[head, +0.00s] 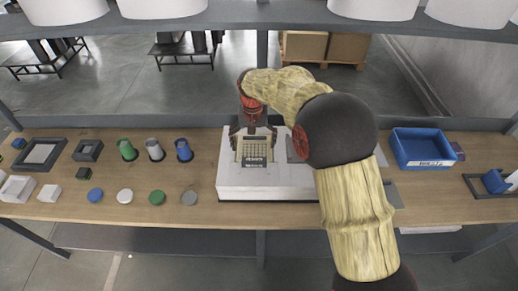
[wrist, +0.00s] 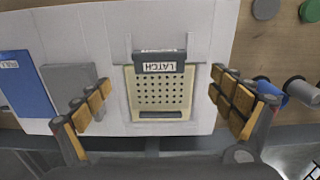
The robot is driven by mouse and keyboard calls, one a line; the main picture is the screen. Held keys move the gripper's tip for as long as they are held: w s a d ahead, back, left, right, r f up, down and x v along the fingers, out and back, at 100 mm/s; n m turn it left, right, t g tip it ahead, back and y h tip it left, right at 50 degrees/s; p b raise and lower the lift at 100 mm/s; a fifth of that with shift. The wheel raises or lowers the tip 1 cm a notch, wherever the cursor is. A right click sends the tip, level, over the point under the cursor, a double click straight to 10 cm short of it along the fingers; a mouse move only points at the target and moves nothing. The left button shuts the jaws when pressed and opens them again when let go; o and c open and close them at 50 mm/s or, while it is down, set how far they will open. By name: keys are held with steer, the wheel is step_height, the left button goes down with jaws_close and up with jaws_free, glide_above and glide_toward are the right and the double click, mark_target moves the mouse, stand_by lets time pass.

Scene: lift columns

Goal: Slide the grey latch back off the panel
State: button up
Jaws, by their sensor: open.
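The grey latch (wrist: 160,68) with a white "LATCH" label lies across one edge of the beige perforated panel (wrist: 160,98) in the wrist view. In the head view the latch (head: 254,163) is at the panel's near edge. The panel (head: 253,147) is set in a white block (head: 230,182). My gripper (wrist: 162,86) is open and empty, with one finger on each side of the panel and apart from the latch. In the head view my gripper (head: 252,132) is over the panel's far part and partly hides it.
A grey plate (wrist: 68,82) and a blue part (wrist: 25,85) labelled apparently "PULL" are beside the panel. A blue bin (head: 421,146) stands right on the wooden table (head: 90,208).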

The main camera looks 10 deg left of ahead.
mark_target(254, 162)
steer(key=shift+s+d+f, duration=0.1)
steer(key=shift+s+f, duration=0.4)
step_height(254, 162, down, 7)
steer(key=shift+w+f, duration=0.1)
steer(key=shift+c, duration=1)
steer(key=c, duration=1.5)
steer(key=shift+s+d, duration=0.25)
steer(key=shift+s, duration=0.7)
steer(key=o, duration=1.7)
